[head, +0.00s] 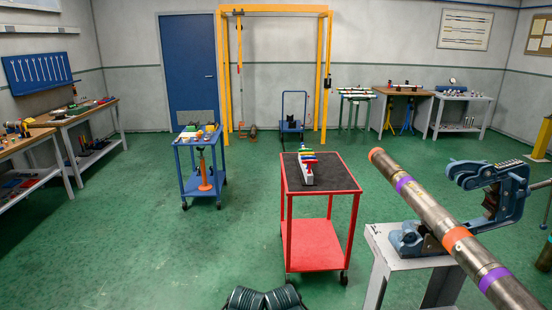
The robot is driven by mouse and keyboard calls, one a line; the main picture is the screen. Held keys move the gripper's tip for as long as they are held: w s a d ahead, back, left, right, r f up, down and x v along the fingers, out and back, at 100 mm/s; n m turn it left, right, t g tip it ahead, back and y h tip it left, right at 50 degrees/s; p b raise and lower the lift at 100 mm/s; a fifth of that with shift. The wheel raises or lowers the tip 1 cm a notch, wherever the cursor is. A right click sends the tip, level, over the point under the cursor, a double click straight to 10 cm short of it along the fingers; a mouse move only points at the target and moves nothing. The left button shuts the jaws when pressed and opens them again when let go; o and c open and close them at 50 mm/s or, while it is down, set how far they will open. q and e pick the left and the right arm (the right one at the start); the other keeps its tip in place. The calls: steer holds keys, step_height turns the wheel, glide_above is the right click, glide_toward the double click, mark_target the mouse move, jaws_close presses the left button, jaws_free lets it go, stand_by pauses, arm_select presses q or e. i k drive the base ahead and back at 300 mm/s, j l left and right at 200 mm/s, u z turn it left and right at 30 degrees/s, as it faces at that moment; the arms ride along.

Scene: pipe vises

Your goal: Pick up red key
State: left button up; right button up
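On the black top of a red cart (324,187), in the head view, stands a small pale rack (306,178) holding several coloured pieces. A red piece (309,160), which looks like the red key, is at the near end of the row. Green, yellow and blue pieces sit close behind it. They are small, and their exact shapes are hard to make out. Neither of my grippers shows. Two dark rounded parts at the bottom edge seem to be mine.
A long pipe with purple and orange bands (420,208) reaches in from the right beside an open blue vise (495,185) on a grey stand (400,248). A blue cart (201,170) stands further back left. Green floor is clear around the red cart's left side.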

mark_target(309, 161)
steer(key=i+j+z, duration=0.1)
steer(key=i, duration=1.7)
steer(key=i+z, duration=0.35)
steer(key=i, duration=0.15)
steer(key=i+z, duration=0.35)
steer(key=i+j+z, duration=0.35)
steer(key=i, duration=0.2)
